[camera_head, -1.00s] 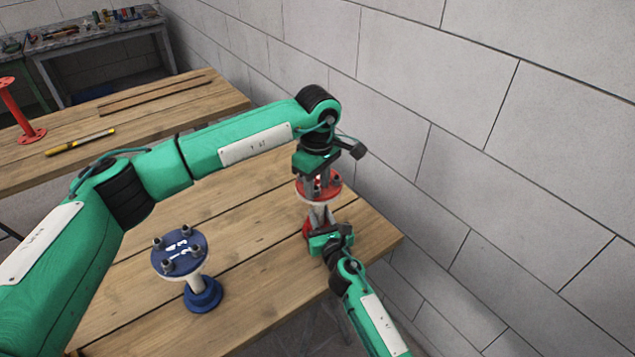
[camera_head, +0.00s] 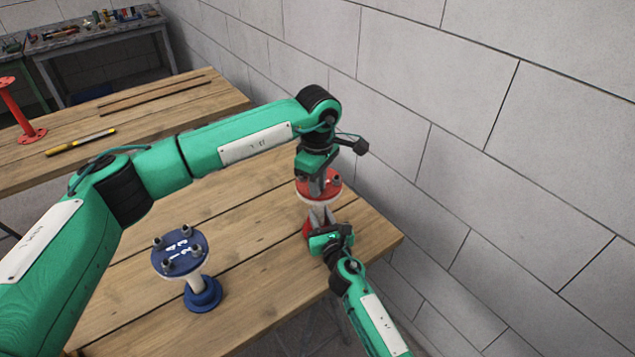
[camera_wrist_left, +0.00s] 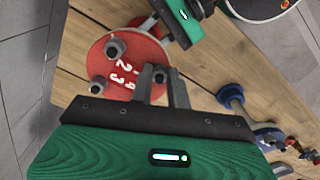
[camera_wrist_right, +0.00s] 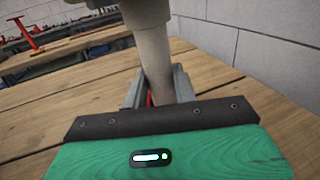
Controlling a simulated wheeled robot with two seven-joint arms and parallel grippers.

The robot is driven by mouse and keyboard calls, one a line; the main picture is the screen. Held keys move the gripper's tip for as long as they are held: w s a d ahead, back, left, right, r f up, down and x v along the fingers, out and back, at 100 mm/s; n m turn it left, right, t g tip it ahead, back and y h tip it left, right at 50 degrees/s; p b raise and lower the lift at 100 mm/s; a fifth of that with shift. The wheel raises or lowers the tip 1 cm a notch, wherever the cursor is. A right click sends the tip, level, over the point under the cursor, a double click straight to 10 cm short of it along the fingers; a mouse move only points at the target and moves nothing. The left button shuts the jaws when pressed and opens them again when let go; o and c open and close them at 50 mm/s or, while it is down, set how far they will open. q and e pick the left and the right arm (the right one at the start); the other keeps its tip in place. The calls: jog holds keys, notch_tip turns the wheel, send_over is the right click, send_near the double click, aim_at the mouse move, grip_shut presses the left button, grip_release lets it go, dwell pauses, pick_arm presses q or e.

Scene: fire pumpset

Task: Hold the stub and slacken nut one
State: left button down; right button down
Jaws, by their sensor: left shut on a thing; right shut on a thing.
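The red stub (camera_head: 333,189) stands near the right end of the wooden table, with a numbered red flange on top and a pale pipe below. In the left wrist view its flange (camera_wrist_left: 122,72) shows nuts at its rim (camera_wrist_left: 97,85). My left gripper (camera_head: 318,190) reaches down from above and is shut on a nut at the flange's edge; its fingers mostly hide that nut, and I cannot read its number. My right gripper (camera_head: 322,217) is shut around the stub's pipe (camera_wrist_right: 153,65), below the flange.
A blue stub (camera_head: 180,252) with several nuts stands upright on the same table (camera_head: 255,225), left of the red one. A block wall (camera_head: 470,120) rises close on the right. A second table behind bears a yellow-handled tool (camera_head: 82,142) and a red stand (camera_head: 20,115).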

pick_arm(q)
jog(key=n, duration=0.6)
jog(key=shift+w, duration=0.15)
jog(key=n, duration=0.6)
jog(key=shift+w+r+n, duration=0.1)
jog(key=shift+w+n, duration=0.05)
jog(key=shift+n, duration=0.15)
jog(key=n, duration=0.6)
jog(key=shift+w+a, duration=0.1)
jog(key=n, duration=0.6)
jog(key=shift+a+n, duration=0.15)
jog(key=shift+n, duration=0.25)
jog(key=c, duration=1.3)
grip_release()
jog(key=shift+c, duration=0.2)
notch_tip(320, 180, up, 12)
